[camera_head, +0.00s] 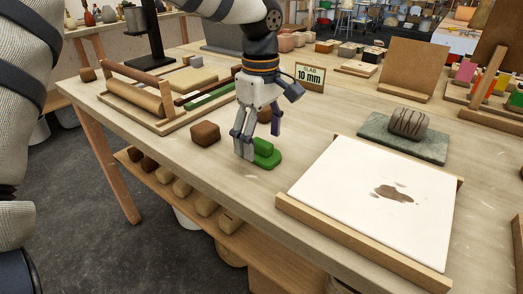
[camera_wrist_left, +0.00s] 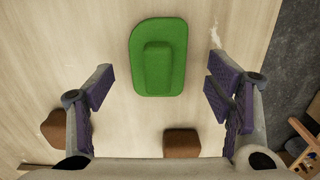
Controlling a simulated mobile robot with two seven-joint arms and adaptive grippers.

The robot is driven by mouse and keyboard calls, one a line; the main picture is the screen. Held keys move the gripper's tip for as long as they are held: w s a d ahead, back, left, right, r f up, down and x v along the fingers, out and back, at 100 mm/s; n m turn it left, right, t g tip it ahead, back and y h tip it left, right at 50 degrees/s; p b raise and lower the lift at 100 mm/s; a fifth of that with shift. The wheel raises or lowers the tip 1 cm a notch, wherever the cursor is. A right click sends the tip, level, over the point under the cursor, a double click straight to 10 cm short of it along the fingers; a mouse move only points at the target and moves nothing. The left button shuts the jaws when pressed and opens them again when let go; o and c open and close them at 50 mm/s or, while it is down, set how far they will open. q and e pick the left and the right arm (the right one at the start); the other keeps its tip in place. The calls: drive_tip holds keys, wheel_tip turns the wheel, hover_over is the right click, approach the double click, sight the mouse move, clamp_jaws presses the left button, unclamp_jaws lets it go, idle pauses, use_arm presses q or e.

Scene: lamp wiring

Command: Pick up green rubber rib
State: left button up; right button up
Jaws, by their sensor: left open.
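The green rubber rib (camera_head: 265,157) lies flat on the wooden table, a rounded green plate with a raised grip block on top. In the left wrist view the rib (camera_wrist_left: 158,57) is at the upper middle, fully visible. My left gripper (camera_head: 258,140) is over the rib, pointing down, and hides part of it in the head view. I cannot tell the exact height above the rib. My right gripper does not show.
A brown clay block (camera_head: 205,134) sits just left of the gripper. A white slab in a wooden frame (camera_head: 330,213) lies to the right. A roller frame (camera_head: 135,97) and the "SLAB 10 mm" sign (camera_head: 310,77) stand behind. A striped clay lump (camera_head: 408,122) rests on a grey-green board.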

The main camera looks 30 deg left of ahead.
sight(260, 144)
use_arm(q)
wheel_tip(260, 144, down, 2)
drive_tip(key=shift+w, duration=0.1)
drive_tip(key=c, duration=1.2)
drive_tip(key=shift+c, duration=0.2)
drive_tip(key=r, duration=0.5)
drive_tip(key=shift+s+p, duration=0.35)
drive_tip(key=shift+s, duration=0.05)
drive_tip(key=s+d+r, duration=0.1)
drive_tip(key=s+r, duration=0.3)
drive_tip(key=s, duration=0.2)
drive_tip(key=s+d+r+p, duration=0.1)
drive_tip(key=s+d+r, duration=0.1)
drive_tip(key=s+r, duration=0.2)
drive_tip(key=s, duration=0.2)
drive_tip(key=shift+s+d, duration=0.2)
drive_tip(key=shift+s, duration=0.15)
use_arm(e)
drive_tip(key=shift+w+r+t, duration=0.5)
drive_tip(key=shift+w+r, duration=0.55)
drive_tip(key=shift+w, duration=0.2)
